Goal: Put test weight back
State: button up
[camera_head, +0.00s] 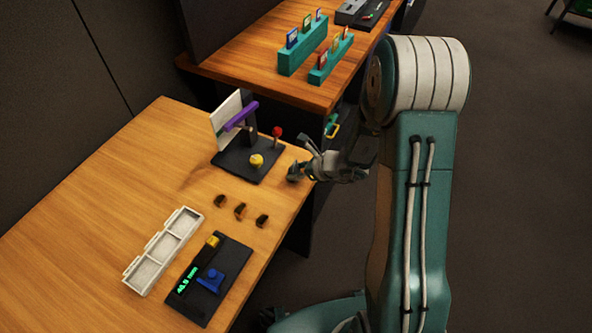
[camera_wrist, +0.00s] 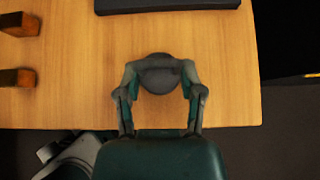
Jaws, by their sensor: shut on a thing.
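The test weight (camera_wrist: 158,72), a dark grey rounded piece, sits between my gripper's two fingers in the wrist view. My gripper (camera_wrist: 158,85) is shut on it, with one finger on each side. In the head view, my gripper (camera_head: 298,173) is at the right edge of the wooden table, beside the black panel. The weight is small and mostly hidden there. Whether it touches the tabletop cannot be told. The black panel (camera_head: 234,167) carries a yellow ball (camera_head: 256,160), a red knob (camera_head: 277,131), a purple bar (camera_head: 241,116) and a white plate (camera_head: 226,118).
Three small brown blocks (camera_head: 240,210) stand on the table (camera_head: 110,170). A white compartment tray (camera_head: 164,250) and another black panel (camera_head: 225,262) with a green display and blue piece lie nearer. Teal racks (camera_head: 303,53) stand on the second table behind. Bare wood lies left.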

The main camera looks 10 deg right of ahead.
jog(key=o, duration=1.1)
jog(key=shift+a+f, duration=0.1)
jog(key=shift+c, duration=0.2)
jog(key=v, duration=1.1)
jog(key=s+a+r+n+g+h, duration=0.25)
jog(key=s+a+r+n, duration=0.25)
jog(key=s+r+n, duration=0.6)
jog(key=s+d+r+n+t+h, duration=0.2)
jog(key=s+r+n+h, duration=0.3)
jog(key=n, duration=0.9)
jog(key=s+d+r, duration=0.1)
jog(key=s+r, duration=0.2)
jog(key=r, duration=0.1)
jog(key=shift+r+n, duration=0.25)
jog(key=shift+n, duration=0.05)
jog(key=shift+s+d+h, duration=0.1)
jog(key=shift+h, duration=0.15)
